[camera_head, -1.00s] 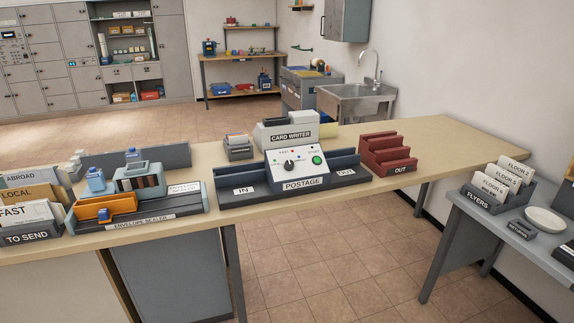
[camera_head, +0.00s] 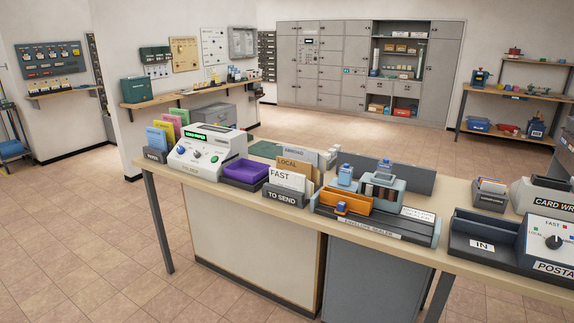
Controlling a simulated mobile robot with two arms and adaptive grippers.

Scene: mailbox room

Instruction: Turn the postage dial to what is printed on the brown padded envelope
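The postage machine (camera_head: 541,266) stands at the right edge of the long table and is cut off by the frame. The "TO SEND" rack (camera_head: 287,195) holds several upright items with "FAST", "LOCAL" and "ABROAD" tabs. I cannot make out a brown padded envelope for certain. Neither of my grippers shows.
The envelope sealer (camera_head: 374,226) stands between the rack and the postage machine. A folder machine (camera_head: 205,152) and a purple tray (camera_head: 246,173) are at the table's left end. Open tiled floor (camera_head: 105,235) lies to the left. Lockers (camera_head: 330,65) line the back wall.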

